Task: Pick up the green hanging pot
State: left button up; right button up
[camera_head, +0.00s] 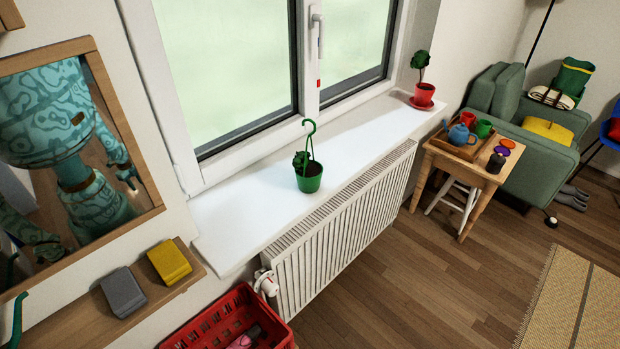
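The green hanging pot (309,181) stands upright on the white windowsill (240,219), in front of the window. It holds dark soil and a small green plant. A green handle with a hooked top rises above it. Nothing touches the pot except the sill. Neither of my grippers is directly in view. A teal patterned robot body shows only as a reflection in the mirror at the left, too small to tell a gripper's state.
A ribbed radiator (340,228) is below the sill. A red potted plant (422,92) stands at the sill's far end. A wood-framed mirror (130,225), a shelf with grey (122,291) and yellow (169,261) blocks, and a red crate (225,321) are at the left.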

aim_at(309, 172)
jog(key=i+l+u, duration=0.1)
jog(key=i+l, duration=0.35)
jog(key=l, duration=0.2)
jog(key=i+l+u, duration=0.25)
jog(key=i+l, duration=0.15)
jog(key=l, duration=0.3)
